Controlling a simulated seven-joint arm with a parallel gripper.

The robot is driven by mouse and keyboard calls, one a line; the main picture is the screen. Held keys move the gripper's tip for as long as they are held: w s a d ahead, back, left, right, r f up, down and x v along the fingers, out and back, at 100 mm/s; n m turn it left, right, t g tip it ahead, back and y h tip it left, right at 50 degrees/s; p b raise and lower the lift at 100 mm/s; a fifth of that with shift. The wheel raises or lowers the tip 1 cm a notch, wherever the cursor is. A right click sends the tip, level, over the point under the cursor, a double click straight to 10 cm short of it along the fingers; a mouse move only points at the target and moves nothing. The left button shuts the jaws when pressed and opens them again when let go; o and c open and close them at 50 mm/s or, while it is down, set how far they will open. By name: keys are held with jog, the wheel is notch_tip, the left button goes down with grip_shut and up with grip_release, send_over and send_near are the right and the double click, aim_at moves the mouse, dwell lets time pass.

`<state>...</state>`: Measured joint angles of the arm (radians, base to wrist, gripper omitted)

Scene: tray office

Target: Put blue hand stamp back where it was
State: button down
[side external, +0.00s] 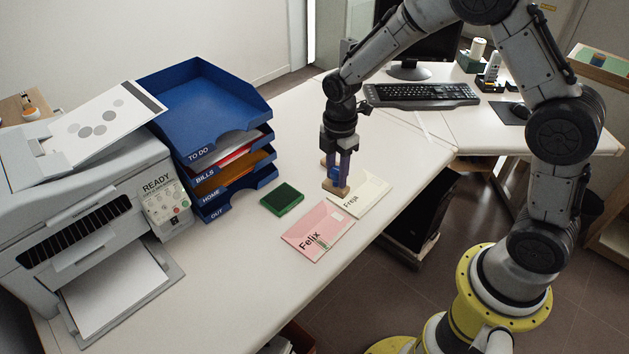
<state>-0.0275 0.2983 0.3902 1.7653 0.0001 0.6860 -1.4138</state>
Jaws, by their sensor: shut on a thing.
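My gripper (338,172) is shut on the blue hand stamp (334,173), which is held upright with its light wooden base (335,189) at the bottom. The stamp is over the desk near the envelopes; I cannot tell whether its base touches anything. The gripper fingers hide part of the stamp. A green ink pad (282,198) lies on the desk to the left of the stamp. A pink envelope marked Felix (318,232) lies just in front of the stamp. A cream envelope marked Freya (362,201) lies to the right, partly behind it.
A blue letter tray stack (205,100) with labelled levels stands left of the ink pad. A grey printer (90,195) stands at far left. A keyboard (420,94) and monitor are at the back. Bare desk (300,130) lies behind the stamp.

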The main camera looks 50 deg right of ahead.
jog(key=d+r+m, duration=0.1)
jog(key=d+r, duration=0.1)
jog(key=d, duration=0.4)
jog(key=shift+m, duration=0.3)
jog(key=w+f, duration=0.3)
jog(key=w, duration=0.2)
jog(key=w+d+f, duration=0.1)
jog(key=w+f, duration=0.3)
jog(key=w+d+f, duration=0.1)
jog(key=w+f, duration=0.2)
jog(key=w, duration=0.2)
jog(key=shift+w+f, duration=0.15)
jog(key=shift+w, duration=0.2)
jog(key=shift+f, duration=1.5)
jog(key=shift+f, duration=0.15)
jog(key=c, duration=0.5)
grip_release()
jog(key=shift+c, duration=0.2)
